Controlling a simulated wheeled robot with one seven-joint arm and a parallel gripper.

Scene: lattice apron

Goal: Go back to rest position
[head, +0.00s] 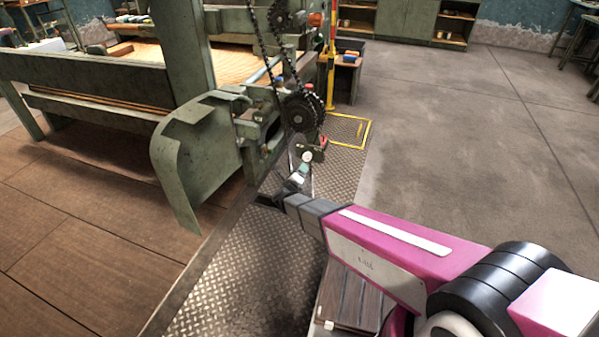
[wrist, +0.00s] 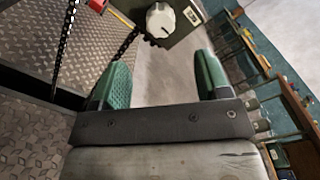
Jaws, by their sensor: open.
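My arm reaches from the lower right of the head view toward the green machine (head: 195,140). My gripper (head: 283,188) is at its end, low beside the machine's chain and sprocket. In the wrist view my gripper (wrist: 162,76) shows two green fingers spread wide apart, with nothing between them. A white faceted knob (wrist: 160,20) on a dark green plate lies beyond the fingertips, apart from them. A pale round knob (head: 307,156) also shows just past my gripper in the head view.
A black chain and sprocket (head: 303,110) hang close to my gripper. A curved green guard (head: 185,160) juts out at left. The metal tread plate (head: 250,280) lies below. Open concrete floor (head: 460,130) spreads to the right. A small dark cabinet (head: 345,75) stands behind.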

